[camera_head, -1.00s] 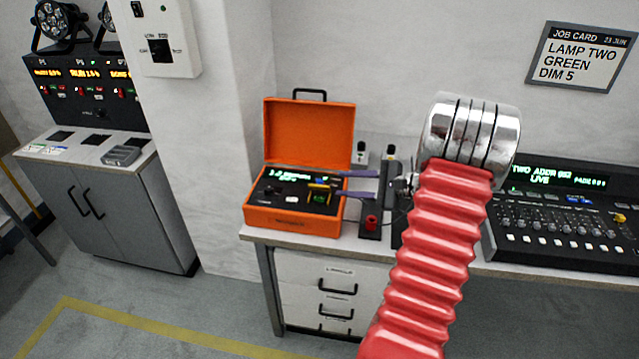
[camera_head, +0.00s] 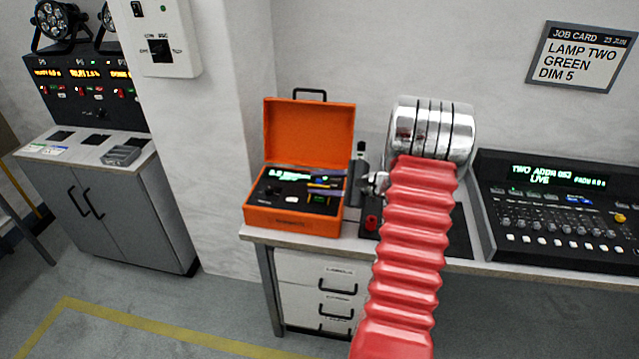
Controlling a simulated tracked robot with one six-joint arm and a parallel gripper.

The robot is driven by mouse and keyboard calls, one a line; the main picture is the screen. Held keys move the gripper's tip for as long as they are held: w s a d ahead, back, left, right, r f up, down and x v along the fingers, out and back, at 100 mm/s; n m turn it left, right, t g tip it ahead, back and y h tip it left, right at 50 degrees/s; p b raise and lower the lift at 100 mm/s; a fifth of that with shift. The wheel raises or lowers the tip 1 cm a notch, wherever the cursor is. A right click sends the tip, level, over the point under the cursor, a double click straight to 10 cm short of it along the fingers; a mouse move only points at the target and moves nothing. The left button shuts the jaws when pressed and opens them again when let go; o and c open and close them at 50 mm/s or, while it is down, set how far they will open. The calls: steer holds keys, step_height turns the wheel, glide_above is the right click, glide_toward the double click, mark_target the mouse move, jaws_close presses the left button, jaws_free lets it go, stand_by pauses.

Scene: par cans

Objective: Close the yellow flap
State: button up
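The orange case (camera_head: 290,221) stands open on the bench, its lid upright at the back. Inside is a dark panel with a lit green display. The small yellow flap (camera_head: 324,182) is at the panel's right side, mostly hidden by my gripper. My gripper (camera_head: 314,180) reaches in from the right over the case's right wall. Its two dark fingers stand apart, one behind and one in front of the flap. Whether they touch it is too small to tell.
A red knob (camera_head: 371,222) on a dark box stands right of the case, partly behind my arm. A mixing console (camera_head: 560,215) is on the bench at the right. A job card (camera_head: 580,56) hangs on the wall. The case's raised lid (camera_head: 308,130) is close behind my gripper.

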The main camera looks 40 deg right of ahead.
steer(key=shift+r, duration=0.1)
jaws_close()
steer(key=shift+d+r, duration=0.1)
stand_by(0.6)
steer(key=shift+n, duration=0.3)
steer(key=shift+s+a+f+n+t+h, duration=0.25)
steer(key=shift+n+t, duration=0.15)
steer(key=shift+n, duration=0.25)
steer(key=shift+s+a+f+n+t+h, duration=0.15)
steer(key=shift+a+f+n+t, duration=0.1)
steer(key=shift+n+t, duration=0.25)
steer(key=shift+s+a+f+n+t+h, duration=0.2)
steer(key=shift+a+f+n+t, duration=0.1)
steer(key=shift+n, duration=0.45)
steer(key=shift+c, duration=0.4)
jaws_free()
steer(key=shift+o, duration=0.4)
steer(key=shift+f, duration=0.1)
